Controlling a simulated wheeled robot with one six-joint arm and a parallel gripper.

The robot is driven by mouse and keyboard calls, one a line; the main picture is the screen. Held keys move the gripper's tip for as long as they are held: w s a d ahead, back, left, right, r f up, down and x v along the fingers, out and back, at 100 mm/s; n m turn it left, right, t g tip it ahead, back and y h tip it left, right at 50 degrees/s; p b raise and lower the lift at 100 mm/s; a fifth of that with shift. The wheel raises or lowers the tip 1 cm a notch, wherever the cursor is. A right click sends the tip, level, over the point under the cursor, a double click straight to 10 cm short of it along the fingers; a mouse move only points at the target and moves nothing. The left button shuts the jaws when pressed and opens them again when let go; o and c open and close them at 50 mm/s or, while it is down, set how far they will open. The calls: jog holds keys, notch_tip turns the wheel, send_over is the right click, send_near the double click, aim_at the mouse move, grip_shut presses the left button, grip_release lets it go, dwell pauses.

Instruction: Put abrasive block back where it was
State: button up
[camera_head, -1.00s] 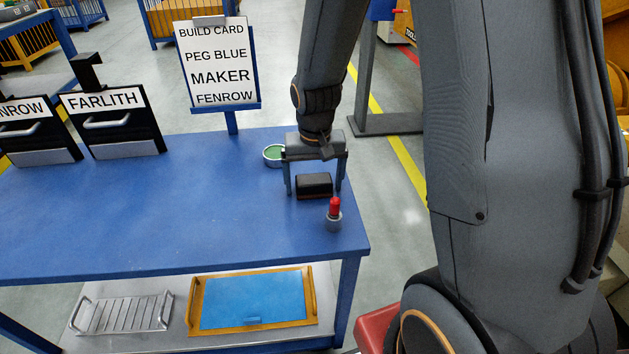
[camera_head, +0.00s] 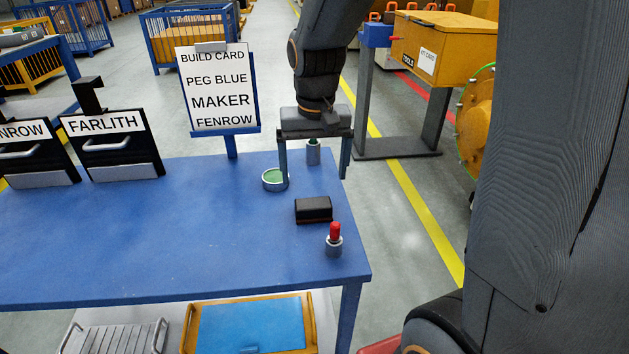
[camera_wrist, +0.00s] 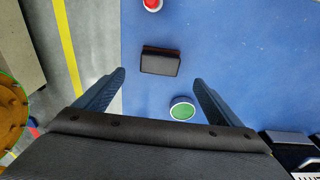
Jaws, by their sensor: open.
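The abrasive block (camera_head: 313,209), a dark block with a thin orange-brown layer at its base, lies on the blue table (camera_head: 140,240) near its right end. It also shows in the wrist view (camera_wrist: 161,61). My gripper (camera_head: 315,176) is open and empty, raised above the table behind the block. In the wrist view its two fingers (camera_wrist: 158,82) are spread wide and apart from the block.
A red-topped peg in a grey holder (camera_head: 334,240) stands in front of the block. A build card (camera_head: 221,88) and a FARLITH box (camera_head: 108,145) stand further left. The table's middle is clear.

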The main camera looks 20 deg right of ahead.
jog(key=s+f, duration=0.2)
jog(key=s, duration=0.2)
jog(key=s+f+n, duration=0.1)
jog(key=s, duration=0.4)
jog(key=s+f+n+g, duration=0.1)
jog(key=s+f, duration=0.1)
jog(key=s, duration=0.2)
jog(key=shift+s+d+f, duration=0.2)
jog(key=shift+s+f, duration=0.05)
jog(key=shift+f, duration=0.05)
